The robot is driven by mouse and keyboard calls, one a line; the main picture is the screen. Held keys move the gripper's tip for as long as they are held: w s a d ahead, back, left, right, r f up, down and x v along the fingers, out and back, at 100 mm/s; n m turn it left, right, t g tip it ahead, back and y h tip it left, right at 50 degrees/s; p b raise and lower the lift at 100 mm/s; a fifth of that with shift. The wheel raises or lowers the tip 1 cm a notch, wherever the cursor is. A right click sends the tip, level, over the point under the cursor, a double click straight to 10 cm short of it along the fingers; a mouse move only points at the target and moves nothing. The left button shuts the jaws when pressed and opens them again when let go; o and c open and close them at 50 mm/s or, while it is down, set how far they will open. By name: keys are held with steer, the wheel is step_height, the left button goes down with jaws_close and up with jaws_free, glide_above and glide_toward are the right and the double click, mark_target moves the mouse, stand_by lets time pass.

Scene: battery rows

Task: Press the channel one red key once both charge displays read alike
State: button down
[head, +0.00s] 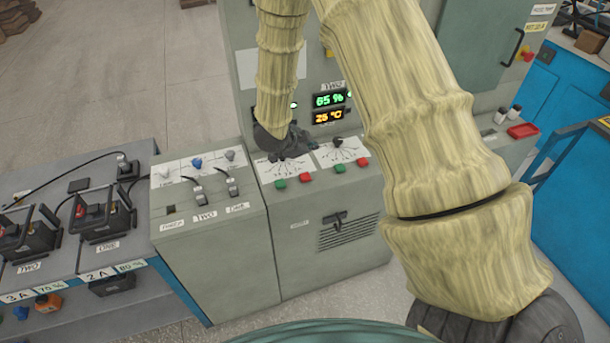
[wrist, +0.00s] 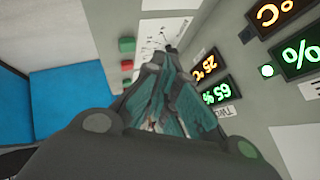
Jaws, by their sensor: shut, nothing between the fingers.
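My gripper (head: 285,150) is shut and empty, over the left dial plate of the grey console. In the wrist view its fingers (wrist: 172,75) point at the sloped panel. A red key (head: 305,178) and a green key (head: 280,184) sit below the left dial plate. Another red key (head: 362,162) and green key (head: 339,169) sit below the right one. I cannot read which is channel one. A green charge display (head: 329,99) seems to read 65 %. The other charge display is mostly behind my arm; the wrist view shows only its % sign (wrist: 300,54), with its digits out of frame.
An orange temperature display (head: 328,116) reads 25 °C. A black knob (head: 338,141) stands on the right dial plate. Levers (head: 232,186) are on the left cabinet. Batteries (head: 102,214) stand on the left bench.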

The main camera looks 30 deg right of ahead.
mark_target(308, 177)
steer(key=shift+f, duration=0.1)
steer(key=shift+f+b, duration=3.1)
steer(key=shift+f, duration=1.2)
steer(key=shift+f, duration=0.15)
steer(key=shift+f, duration=0.3)
steer(key=shift+f+b, duration=0.4)
steer(key=shift+b, duration=0.05)
steer(key=shift+r, duration=0.1)
steer(key=shift+r+p, duration=0.65)
steer(key=shift+r, duration=0.15)
